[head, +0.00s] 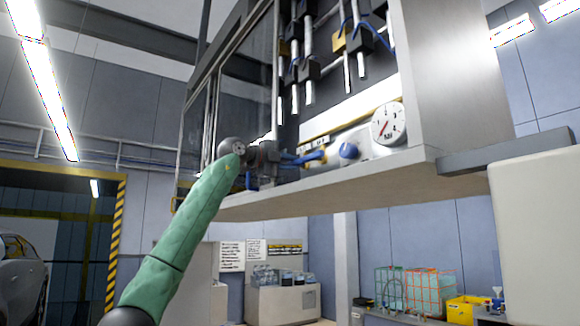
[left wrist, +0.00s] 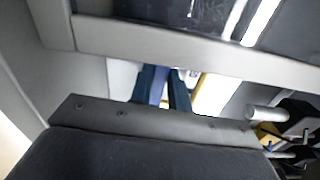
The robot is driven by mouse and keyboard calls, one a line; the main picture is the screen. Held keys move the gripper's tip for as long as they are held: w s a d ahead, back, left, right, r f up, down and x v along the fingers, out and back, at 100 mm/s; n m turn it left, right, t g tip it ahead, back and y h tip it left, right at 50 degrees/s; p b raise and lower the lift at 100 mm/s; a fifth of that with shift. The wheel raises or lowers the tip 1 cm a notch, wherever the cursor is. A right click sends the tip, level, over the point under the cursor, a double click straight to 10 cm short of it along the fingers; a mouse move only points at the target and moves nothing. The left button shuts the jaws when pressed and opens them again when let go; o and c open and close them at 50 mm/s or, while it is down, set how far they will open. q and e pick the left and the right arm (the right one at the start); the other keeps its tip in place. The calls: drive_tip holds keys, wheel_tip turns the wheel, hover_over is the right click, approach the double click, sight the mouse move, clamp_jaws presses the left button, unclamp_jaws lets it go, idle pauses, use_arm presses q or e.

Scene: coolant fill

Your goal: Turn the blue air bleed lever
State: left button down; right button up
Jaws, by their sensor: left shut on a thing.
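The blue air bleed lever (head: 311,157) sits low inside the open cabinet, left of a round blue knob (head: 348,151). My left gripper (head: 283,160) reaches in from the left at the end of my green-sleeved arm, at the left end of the lever. In the left wrist view the two dark fingers of my left gripper (left wrist: 163,76) are closed about a narrow bluish piece (left wrist: 160,90), which fits the lever. Much of the lever is hidden by the fingers. My right gripper is in neither view.
A white pressure gauge (head: 388,123) is right of the knob. Rods with dark blocks (head: 308,66) hang above the lever. The cabinet's bottom ledge (head: 330,190) runs just below, and a glass panel (head: 245,85) stands at its left. Open room lies below the cabinet.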

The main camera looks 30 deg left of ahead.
use_arm(q)
drive_tip(key=shift+a+n, duration=0.1)
drive_tip(key=shift+n, duration=0.2)
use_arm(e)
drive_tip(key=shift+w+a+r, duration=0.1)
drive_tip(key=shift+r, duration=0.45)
use_arm(q)
drive_tip(key=c, duration=1.6)
unclamp_jaws()
drive_tip(key=shift+s+a, duration=0.1)
drive_tip(key=shift+a, duration=0.05)
drive_tip(key=shift+s, duration=0.15)
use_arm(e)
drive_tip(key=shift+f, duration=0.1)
